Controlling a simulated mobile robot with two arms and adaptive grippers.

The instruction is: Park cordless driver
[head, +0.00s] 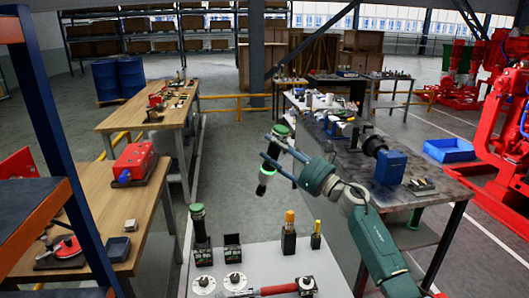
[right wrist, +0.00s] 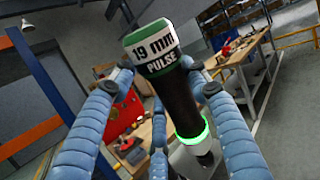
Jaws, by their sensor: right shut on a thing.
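My right gripper (head: 272,152) is shut on a cordless driver (head: 267,177), a black body with a green-and-white end and a glowing green ring. In the right wrist view the driver (right wrist: 178,95) sits between the blue fingers (right wrist: 160,92), its label reading "19 mm PULSE". It hangs slightly tilted in the air, above and beyond the white-topped table (head: 266,257). A second, similar driver (head: 199,222) stands upright in a dark holder at the table's left. Beside it is a dark holder (head: 232,249) with nothing standing in it. My left gripper is not in view.
Two yellow-handled tools (head: 290,219) (head: 316,228) stand in black blocks on the table's right. Two white round dials (head: 204,284) (head: 235,281) and a red-handled tool (head: 276,289) lie in front. Wooden benches (head: 140,190) are left; a cluttered bench (head: 352,166) is right.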

